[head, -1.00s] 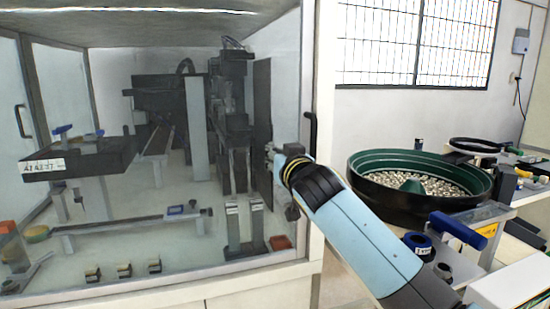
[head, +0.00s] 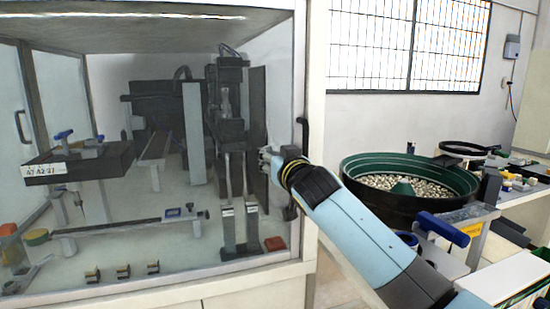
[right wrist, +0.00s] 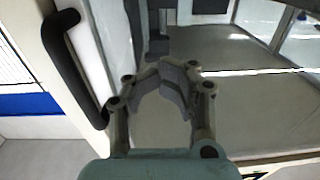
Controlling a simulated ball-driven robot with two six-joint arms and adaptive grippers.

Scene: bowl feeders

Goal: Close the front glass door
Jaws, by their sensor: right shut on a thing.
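The front glass door (head: 150,248) is a large clear pane in a pale frame, filling the left of the head view. A black upright handle (head: 304,135) is at its right side; the handle also shows in the right wrist view (right wrist: 72,75). My right gripper (head: 267,158) is at the pane's right part, just left of the handle. In the right wrist view its fingers (right wrist: 172,72) are drawn in, with the handle apart to their left. What they hold is not clear. My left gripper is not in view.
A green bowl feeder (head: 365,168) full of small metal parts stands right of the cabinet, beside my right arm. A blue-handled clamp (head: 442,228) is near the arm. Machinery (head: 230,130) stands behind the glass. Floor shows between cabinet and bench.

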